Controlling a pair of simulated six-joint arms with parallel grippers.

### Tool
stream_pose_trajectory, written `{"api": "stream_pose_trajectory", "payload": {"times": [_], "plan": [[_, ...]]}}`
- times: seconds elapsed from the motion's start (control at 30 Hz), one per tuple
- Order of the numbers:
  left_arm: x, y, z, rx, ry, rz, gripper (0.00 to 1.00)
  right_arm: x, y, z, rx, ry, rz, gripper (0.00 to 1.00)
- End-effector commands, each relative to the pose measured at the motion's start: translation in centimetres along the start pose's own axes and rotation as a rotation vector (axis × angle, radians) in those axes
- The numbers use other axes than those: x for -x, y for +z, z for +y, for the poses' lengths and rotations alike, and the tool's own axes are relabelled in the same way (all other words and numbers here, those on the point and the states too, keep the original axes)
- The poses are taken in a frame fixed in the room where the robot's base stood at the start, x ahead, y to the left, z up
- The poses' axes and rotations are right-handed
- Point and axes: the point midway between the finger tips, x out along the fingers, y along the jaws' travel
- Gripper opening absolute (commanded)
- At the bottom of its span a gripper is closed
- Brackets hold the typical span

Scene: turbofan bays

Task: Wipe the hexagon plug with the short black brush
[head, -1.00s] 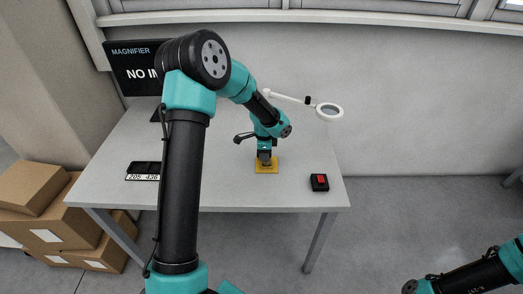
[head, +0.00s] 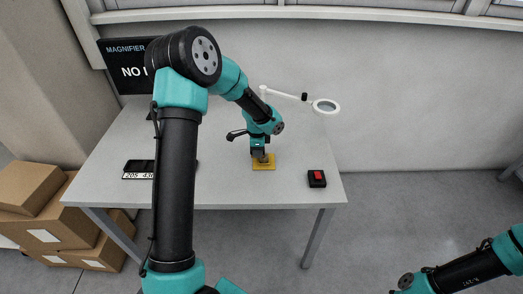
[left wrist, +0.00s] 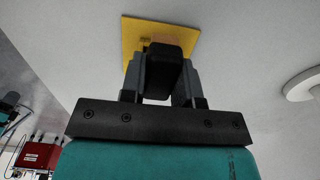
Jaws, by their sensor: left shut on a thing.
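My left gripper (head: 258,156) points down over a square yellow plate (head: 270,167) on the grey table. In the left wrist view the gripper (left wrist: 163,75) is shut on a black block-shaped thing (left wrist: 165,62), which I take to be the short black brush. Its far end sits over the yellow plate (left wrist: 132,45). A small brownish patch shows at the brush's tip, against the plate; I cannot tell whether it is bristles or the plug. The hexagon plug's shape cannot be made out. My right gripper is not in view; only part of that arm shows at lower right.
A black box with a red top (head: 317,178) stands at the table's right front. A magnifier lamp (head: 325,106) is behind it. A black tray with a number label (head: 137,168) lies left, partly behind my arm. A monitor (head: 126,68) stands at back left. Cardboard boxes (head: 45,230) are on the floor.

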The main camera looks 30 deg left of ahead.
Motion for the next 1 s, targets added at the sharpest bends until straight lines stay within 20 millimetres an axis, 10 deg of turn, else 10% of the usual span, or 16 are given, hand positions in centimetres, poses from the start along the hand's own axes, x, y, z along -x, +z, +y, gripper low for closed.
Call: {"api": "stream_pose_trajectory", "payload": {"times": [1.0], "plan": [[8.1, 0.7, 0.1, 0.008, 0.001, 0.0, 0.1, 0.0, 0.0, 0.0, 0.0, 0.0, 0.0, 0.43]]}}
